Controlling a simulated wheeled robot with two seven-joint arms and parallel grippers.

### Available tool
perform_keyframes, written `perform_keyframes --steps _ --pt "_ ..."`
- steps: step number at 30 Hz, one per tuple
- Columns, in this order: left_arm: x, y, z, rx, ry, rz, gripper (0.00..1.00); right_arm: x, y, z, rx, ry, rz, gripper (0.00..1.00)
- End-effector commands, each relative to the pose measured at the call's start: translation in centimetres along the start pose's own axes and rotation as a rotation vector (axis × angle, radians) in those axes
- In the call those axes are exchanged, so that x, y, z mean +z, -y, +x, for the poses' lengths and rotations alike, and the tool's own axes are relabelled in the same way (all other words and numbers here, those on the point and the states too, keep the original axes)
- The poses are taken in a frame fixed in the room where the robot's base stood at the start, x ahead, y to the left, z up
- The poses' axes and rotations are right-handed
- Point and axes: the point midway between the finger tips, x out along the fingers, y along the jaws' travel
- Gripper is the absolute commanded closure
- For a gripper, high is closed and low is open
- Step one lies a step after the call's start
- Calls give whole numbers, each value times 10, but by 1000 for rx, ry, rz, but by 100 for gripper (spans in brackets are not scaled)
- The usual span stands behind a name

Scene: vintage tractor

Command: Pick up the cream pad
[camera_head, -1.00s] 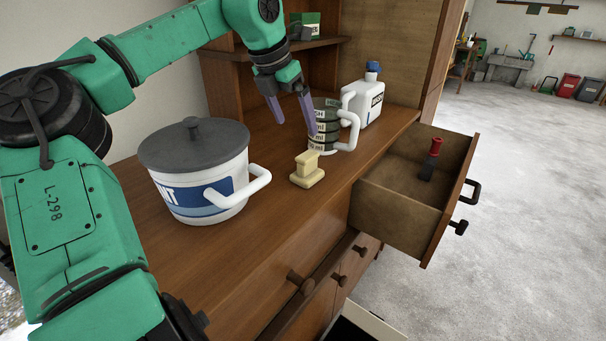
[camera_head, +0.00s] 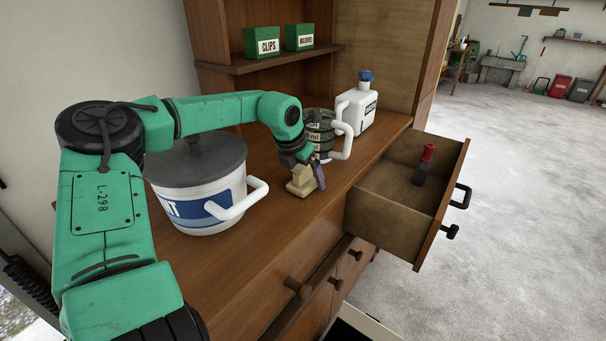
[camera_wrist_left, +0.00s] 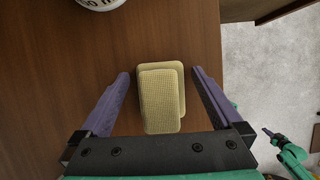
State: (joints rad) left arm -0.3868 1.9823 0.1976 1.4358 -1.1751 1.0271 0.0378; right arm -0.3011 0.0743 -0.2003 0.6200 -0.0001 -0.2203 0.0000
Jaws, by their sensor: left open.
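In the left wrist view the pad (camera_wrist_left: 161,97) lies between the two purple fingers of my left gripper (camera_wrist_left: 160,92). The fingers are open, with a gap on each side of the pad.
A white pot (camera_head: 205,210) with a grey lid stands left of the pad. An open drawer (camera_head: 386,218) at the right holds a red-handled tool (camera_head: 425,166).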

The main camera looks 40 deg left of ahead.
Motion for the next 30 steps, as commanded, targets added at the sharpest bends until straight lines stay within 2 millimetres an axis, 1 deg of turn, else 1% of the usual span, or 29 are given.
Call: perform_keyframes --steps 5,8,9,12,18,21,23,27,30 --pt "0 0 1 0 1 0 0 -1 0 1 -1 -2 -1 100" --pt "0 0 1 0 1 0 34 -1 0 1 0 -2 -1 100" --pt "0 0 1 0 1 0 50 -1 0 1 0 -2 -1 100" --pt "0 0 1 0 1 0 84 -1 -1 1 1 -2 -2 100" --pt "1 0 0 0 2 0 84 -1 -4 1 5 -1 -3 100" --pt "4 -1 -7 2 6 0 84 0 -4 5 6 -1 -3 100" --pt "9 0 -17 2 7 1 84 0 -5 10 7 -1 -3 100" --pt "23 0 -51 4 8 1 84 2 -5 22 7 -1 -2 100" --pt "31 0 -73 4 5 1 84 2 -5 25 7 -1 -2 100"
